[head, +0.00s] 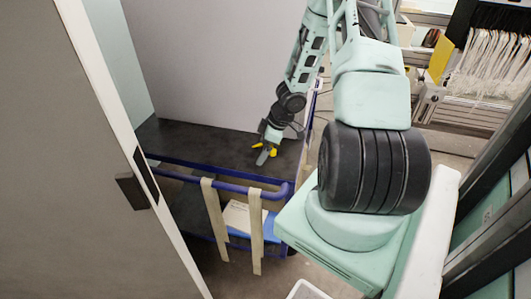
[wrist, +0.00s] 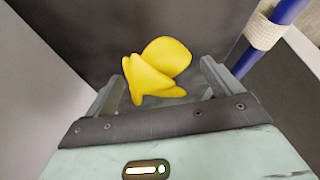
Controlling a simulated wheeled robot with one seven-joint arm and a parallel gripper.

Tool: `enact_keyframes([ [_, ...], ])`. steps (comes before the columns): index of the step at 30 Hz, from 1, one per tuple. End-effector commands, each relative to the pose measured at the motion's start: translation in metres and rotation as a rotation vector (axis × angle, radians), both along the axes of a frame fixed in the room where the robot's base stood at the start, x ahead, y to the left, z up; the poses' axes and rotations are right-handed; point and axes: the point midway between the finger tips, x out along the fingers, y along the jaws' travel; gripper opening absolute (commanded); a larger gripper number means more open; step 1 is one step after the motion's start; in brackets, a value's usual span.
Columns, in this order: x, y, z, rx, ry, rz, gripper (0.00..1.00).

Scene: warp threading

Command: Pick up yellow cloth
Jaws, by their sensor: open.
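The yellow cloth (wrist: 155,72) is a crumpled, smooth-looking bundle on the dark cart top, seen in the wrist view just beyond and between my two fingers. In the head view only small bits of the yellow cloth (head: 272,153) show beside my gripper (head: 264,150), which hides the rest. My gripper (wrist: 165,88) is open, with one finger to each side of the cloth in the wrist view. I cannot tell whether the fingers touch it. The cloth lies on the dark top of a blue-framed cart (head: 190,138).
Blue cart rails (head: 225,187) run along the near side, with beige straps (head: 215,220) hanging from them. A blue post with a pale wrap (wrist: 264,33) stands close to the right finger. A grey wall backs the cart. The cart top left of my gripper is clear.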

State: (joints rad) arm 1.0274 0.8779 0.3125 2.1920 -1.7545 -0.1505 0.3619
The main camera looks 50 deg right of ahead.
Motion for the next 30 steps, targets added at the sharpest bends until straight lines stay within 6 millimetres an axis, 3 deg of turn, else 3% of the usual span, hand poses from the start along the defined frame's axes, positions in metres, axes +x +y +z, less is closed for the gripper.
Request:
enact_keyframes([
  [5,0.0,0.0,0.001,-0.001,0.0,0.0,0.91],
  [11,0.0,0.0,0.001,-0.001,0.0,0.0,0.42],
  [23,0.0,0.0,0.005,-0.001,-0.001,0.001,0.42],
  [30,0.001,-0.001,0.047,-0.005,-0.002,0.003,0.42],
])
